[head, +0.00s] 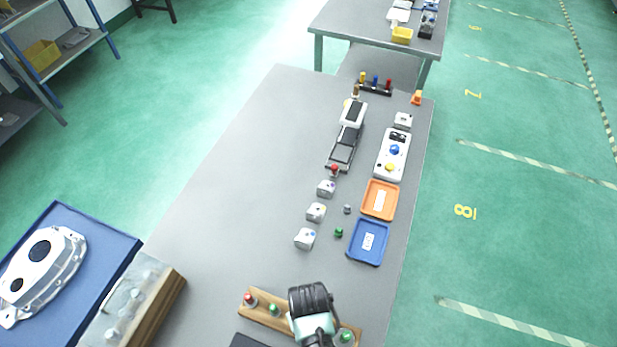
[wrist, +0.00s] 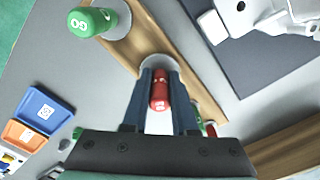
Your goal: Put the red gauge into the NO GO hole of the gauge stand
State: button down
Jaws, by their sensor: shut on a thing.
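My gripper (wrist: 160,88) is shut on the red gauge (wrist: 159,103), a small red cylinder with white lettering on its end. It holds the gauge over the wooden gauge stand (wrist: 125,45), at a pale ring (wrist: 160,62) in the stand. I cannot tell how far the gauge sits in the hole. In the head view my gripper (head: 313,328) covers this part of the stand (head: 262,311). A green gauge (wrist: 92,22) marked GO stands at one end, also seen in the head view (head: 345,337). Another green gauge (head: 273,309) and a red one (head: 248,298) stand at the other end.
A dark mat (head: 249,341) lies beside the stand, with a light metal part (wrist: 250,18) on it. A wooden-sided box (head: 170,294) is to the left. Blue (head: 380,261) and orange (head: 367,210) trays and several small castings lie farther up the table. The left middle is clear.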

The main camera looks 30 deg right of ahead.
jog(key=shift+f, duration=0.3)
jog(key=c, duration=0.6)
grip_release()
notch_tip(320, 180, up, 13)
jog(key=shift+r+b, duration=0.1)
jog(key=shift+b, duration=0.7)
